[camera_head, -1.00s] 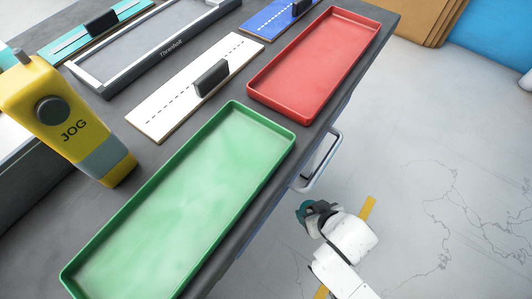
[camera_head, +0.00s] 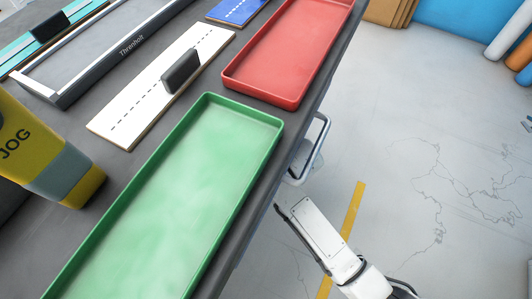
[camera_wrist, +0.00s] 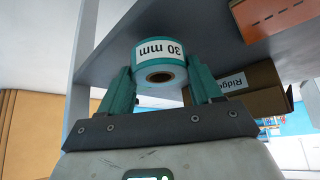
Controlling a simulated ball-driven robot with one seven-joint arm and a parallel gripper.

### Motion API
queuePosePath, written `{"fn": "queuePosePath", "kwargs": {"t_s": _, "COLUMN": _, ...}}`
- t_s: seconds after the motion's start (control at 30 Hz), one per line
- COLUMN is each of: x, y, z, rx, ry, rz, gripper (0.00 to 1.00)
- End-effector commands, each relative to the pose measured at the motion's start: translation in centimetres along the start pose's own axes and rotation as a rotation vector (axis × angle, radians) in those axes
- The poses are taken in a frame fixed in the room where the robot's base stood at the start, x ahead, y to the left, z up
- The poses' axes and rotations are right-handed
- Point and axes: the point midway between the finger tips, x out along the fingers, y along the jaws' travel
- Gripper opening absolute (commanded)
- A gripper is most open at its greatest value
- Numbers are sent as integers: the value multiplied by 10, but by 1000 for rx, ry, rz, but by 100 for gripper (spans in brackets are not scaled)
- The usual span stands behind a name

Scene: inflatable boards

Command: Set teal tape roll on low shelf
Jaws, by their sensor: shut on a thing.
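The teal tape roll (camera_wrist: 160,73) with a white "30 mm" label is between the teal fingers of my gripper (camera_wrist: 161,82) in the wrist view. My gripper is shut on it. Above and behind it is a dark board (camera_wrist: 225,30), seen from below, joined to a grey-blue upright (camera_wrist: 86,70). Which shelf level this board is cannot be told. In the head view my gripper and the roll are hidden; only white links of my arm show beside the bench edge.
A cardboard box (camera_wrist: 262,90) with a partly hidden label stands right of the roll. In the head view a green tray (camera_head: 165,210) and a red tray (camera_head: 290,50) lie on the bench (camera_head: 70,150). A handle (camera_head: 312,150) juts from its side. Open floor lies right.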

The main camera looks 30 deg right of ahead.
Motion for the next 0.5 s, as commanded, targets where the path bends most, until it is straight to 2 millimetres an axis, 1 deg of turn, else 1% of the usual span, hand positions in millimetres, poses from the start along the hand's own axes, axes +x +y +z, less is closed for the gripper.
{"fn": "queuePosePath", "kwargs": {"t_s": 0.13, "x": 8, "y": 0, "z": -11, "rx": 4, "ry": 2, "rz": -1, "gripper": 27}}
{"fn": "queuePosePath", "kwargs": {"t_s": 0.3, "x": 21, "y": -1, "z": -31, "rx": 4, "ry": 2, "rz": -2, "gripper": 27}}
{"fn": "queuePosePath", "kwargs": {"t_s": 0.37, "x": 29, "y": 0, "z": -22, "rx": 0, "ry": -4, "rz": -1, "gripper": 27}}
{"fn": "queuePosePath", "kwargs": {"t_s": 0.5, "x": 32, "y": 0, "z": -21, "rx": 1, "ry": 0, "rz": -1, "gripper": 27}}
